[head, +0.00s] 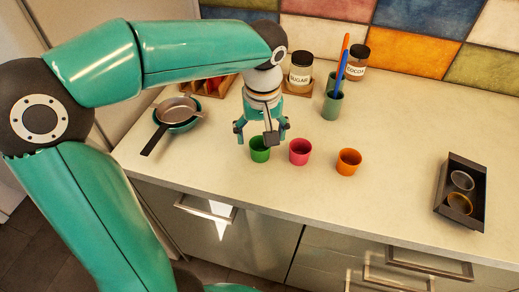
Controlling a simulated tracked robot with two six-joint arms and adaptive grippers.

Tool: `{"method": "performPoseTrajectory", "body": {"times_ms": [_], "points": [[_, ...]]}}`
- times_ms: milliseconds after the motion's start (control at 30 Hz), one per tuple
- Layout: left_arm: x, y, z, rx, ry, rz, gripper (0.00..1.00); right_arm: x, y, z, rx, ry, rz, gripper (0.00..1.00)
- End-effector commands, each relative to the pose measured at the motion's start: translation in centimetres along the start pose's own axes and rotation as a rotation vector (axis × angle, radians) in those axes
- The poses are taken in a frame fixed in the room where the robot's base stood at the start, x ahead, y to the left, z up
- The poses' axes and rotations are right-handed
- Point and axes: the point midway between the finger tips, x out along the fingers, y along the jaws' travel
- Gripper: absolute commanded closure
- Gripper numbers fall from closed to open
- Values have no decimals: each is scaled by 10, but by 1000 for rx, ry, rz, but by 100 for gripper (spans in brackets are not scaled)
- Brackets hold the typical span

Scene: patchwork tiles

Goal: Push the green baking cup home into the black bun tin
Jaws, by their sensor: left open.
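The green baking cup (260,152) stands upright on the counter, leftmost in a row of three cups. My left gripper (262,135) is open, pointing down just above and behind the green cup, with its fingers spread around the rim area. One finger overlaps the cup in the picture; I cannot tell if it touches. The black bun tin (440,199) lies at the right of the counter. It holds a grey cup (462,181) and an orange-brown cup (460,203). My right gripper does not show.
A pink cup (300,151) and an orange cup (348,161) stand right of the green cup. Behind are a sugar jar (301,70), a cocoa jar (356,62) and a green holder (332,104) with utensils. Pans (176,112) lie left. The counter before the tin is clear.

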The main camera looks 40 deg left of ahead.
Motion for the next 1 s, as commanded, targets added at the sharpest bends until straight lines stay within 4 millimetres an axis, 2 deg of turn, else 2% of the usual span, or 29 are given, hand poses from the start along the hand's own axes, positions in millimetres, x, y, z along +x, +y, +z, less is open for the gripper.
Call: {"method": "performPoseTrajectory", "body": {"times_ms": [300,600,667,900,1000], "points": [[42,-1,-6,0,-3,-3,19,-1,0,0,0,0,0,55],[48,0,-6,0,0,0,19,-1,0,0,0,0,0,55],[48,0,-6,0,0,0,26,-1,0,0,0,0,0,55],[48,0,-6,0,0,0,66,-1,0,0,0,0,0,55],[48,0,-6,1,0,0,68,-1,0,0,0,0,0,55]]}}
